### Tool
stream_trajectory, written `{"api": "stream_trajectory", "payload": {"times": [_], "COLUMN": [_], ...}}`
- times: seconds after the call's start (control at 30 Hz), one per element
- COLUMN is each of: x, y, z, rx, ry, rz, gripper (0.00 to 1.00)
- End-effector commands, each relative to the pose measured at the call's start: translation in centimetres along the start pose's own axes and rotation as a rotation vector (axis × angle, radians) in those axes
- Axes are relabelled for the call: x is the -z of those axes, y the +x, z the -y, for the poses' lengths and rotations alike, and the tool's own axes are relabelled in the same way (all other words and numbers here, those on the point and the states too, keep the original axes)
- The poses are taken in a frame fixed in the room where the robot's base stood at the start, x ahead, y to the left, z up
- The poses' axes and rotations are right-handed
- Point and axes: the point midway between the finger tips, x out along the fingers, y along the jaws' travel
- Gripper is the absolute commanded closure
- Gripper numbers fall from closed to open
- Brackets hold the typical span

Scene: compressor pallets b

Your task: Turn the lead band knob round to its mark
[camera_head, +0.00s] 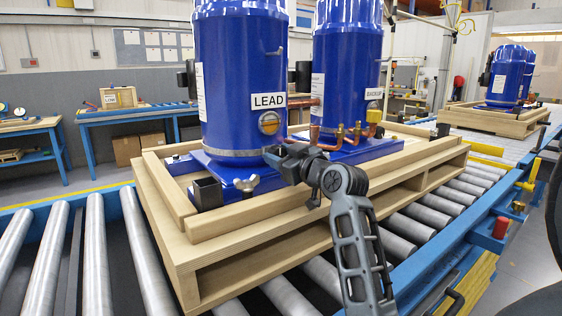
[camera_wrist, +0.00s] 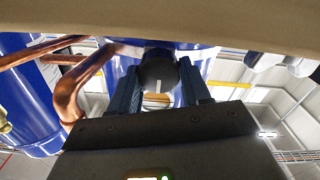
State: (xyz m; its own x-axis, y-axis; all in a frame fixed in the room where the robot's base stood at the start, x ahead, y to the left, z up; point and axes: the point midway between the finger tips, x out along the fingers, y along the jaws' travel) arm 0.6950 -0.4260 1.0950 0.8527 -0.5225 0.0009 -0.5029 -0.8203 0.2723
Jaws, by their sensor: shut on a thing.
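The lead compressor (camera_head: 240,80) is a tall blue cylinder with a LEAD label, standing on a wooden pallet (camera_head: 210,248). A metal band (camera_head: 228,155) runs around its lower part. My gripper (camera_head: 278,158) is at the right side of this band and hides the knob in the head view. In the wrist view, the lead band knob (camera_wrist: 158,72) is round and black with a short white line pointing toward the picture's bottom. My gripper (camera_wrist: 160,88) has one finger on each side of the knob and is shut on it. I cannot make out the mark.
The backup compressor (camera_head: 346,75) stands close on the right, with copper pipes (camera_head: 335,134) near my gripper. A wing knob (camera_head: 247,184) and a square dark post (camera_head: 207,192) stand on the pallet in front. Rollers (camera_head: 100,250) lie around the pallet.

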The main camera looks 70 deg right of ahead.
Motion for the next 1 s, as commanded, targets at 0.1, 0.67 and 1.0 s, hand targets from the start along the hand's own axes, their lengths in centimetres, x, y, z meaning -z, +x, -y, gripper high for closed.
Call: {"api": "stream_trajectory", "payload": {"times": [0.1,0.67,1.0], "x": [0.1,0.0,-0.2], "y": [0.0,0.0,-3.5], "z": [0.0,0.0,0.0], "rx": [0.000,0.000,-0.001], "ry": [-0.004,-0.001,-0.001], "rz": [0.000,0.001,0.001], "gripper": [0.83,0.27,0.27]}}
